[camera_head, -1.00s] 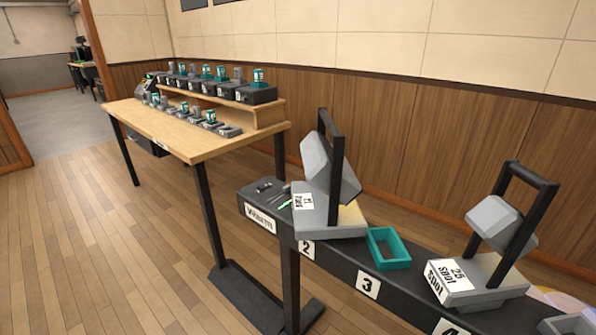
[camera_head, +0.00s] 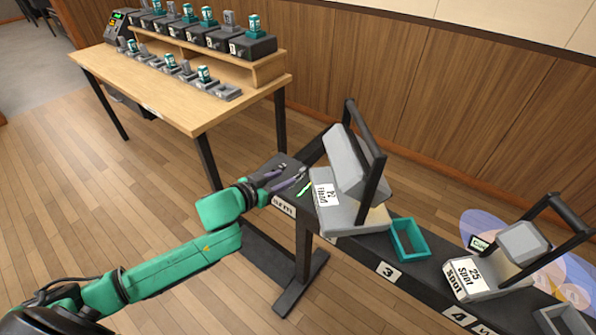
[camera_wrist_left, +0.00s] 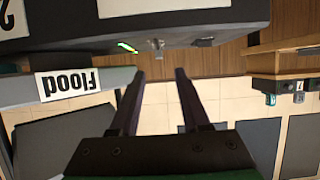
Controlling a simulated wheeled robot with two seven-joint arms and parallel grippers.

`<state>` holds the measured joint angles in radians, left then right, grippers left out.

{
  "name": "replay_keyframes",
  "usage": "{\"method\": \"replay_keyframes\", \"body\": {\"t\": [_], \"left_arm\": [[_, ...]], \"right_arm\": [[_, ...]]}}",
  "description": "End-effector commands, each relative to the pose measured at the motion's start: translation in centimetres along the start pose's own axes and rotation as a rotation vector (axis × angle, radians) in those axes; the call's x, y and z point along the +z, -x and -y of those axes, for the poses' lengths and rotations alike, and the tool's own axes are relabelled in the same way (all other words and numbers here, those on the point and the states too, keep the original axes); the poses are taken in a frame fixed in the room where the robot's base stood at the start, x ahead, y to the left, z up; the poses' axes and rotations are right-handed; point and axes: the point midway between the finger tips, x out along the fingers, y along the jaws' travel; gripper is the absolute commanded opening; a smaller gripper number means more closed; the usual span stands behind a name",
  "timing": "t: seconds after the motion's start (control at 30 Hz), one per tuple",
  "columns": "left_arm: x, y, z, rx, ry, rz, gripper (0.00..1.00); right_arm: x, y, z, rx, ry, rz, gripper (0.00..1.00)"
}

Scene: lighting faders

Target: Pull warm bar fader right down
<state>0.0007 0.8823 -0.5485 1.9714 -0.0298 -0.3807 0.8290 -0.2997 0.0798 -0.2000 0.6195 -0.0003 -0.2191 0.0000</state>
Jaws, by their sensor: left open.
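The long dark bar (camera_head: 352,252) runs from the middle to the lower right. Its near-left end bears a white label (camera_head: 283,206), partly covered by my left arm, with "arm" readable. Small items lie on that end, among them a bright green stick (camera_head: 305,187). In the wrist view the green stick (camera_wrist_left: 127,47) and a small grey metal knob (camera_wrist_left: 156,45) show at the dark edge. My left gripper (camera_head: 284,180) is over this end, open, its fingertips (camera_wrist_left: 158,73) apart and empty just short of the knob. I cannot tell which piece is the fader. My right gripper is not in view.
A grey Flood lamp (camera_head: 350,165) with a black yoke stands close right of my gripper. Further right are a teal tray (camera_head: 409,238) and a Spot lamp (camera_head: 495,262). A wooden table (camera_head: 165,100) with several small devices stands behind left. Floor at left is clear.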

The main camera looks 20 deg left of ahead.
Motion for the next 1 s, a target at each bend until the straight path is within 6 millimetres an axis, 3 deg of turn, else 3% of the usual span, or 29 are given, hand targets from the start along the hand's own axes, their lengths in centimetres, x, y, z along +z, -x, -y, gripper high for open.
{"method": "replay_keyframes", "body": {"t": [0.1, 0.3, 0.63, 0.7, 0.77, 1.0], "left_arm": [[-0.1, -3.0, 0.0, 0.000, 0.001, -0.003, 0.46], [0.0, -6.8, -0.1, 0.000, 0.000, 0.000, 0.46], [0.0, -7.6, -0.1, 0.001, -0.001, 0.001, 0.46], [0.0, -7.5, -0.1, 0.001, -0.001, 0.001, 0.20], [0.0, -7.5, -0.1, 0.001, -0.001, 0.001, 0.00], [0.0, -7.5, -0.1, 0.001, -0.001, 0.001, 0.00]], "right_arm": [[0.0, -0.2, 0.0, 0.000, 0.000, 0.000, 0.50], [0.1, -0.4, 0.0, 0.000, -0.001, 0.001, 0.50], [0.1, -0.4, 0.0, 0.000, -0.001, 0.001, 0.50], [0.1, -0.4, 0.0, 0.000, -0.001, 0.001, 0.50], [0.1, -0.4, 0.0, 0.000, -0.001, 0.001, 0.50], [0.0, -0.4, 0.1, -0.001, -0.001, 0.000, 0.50]]}}
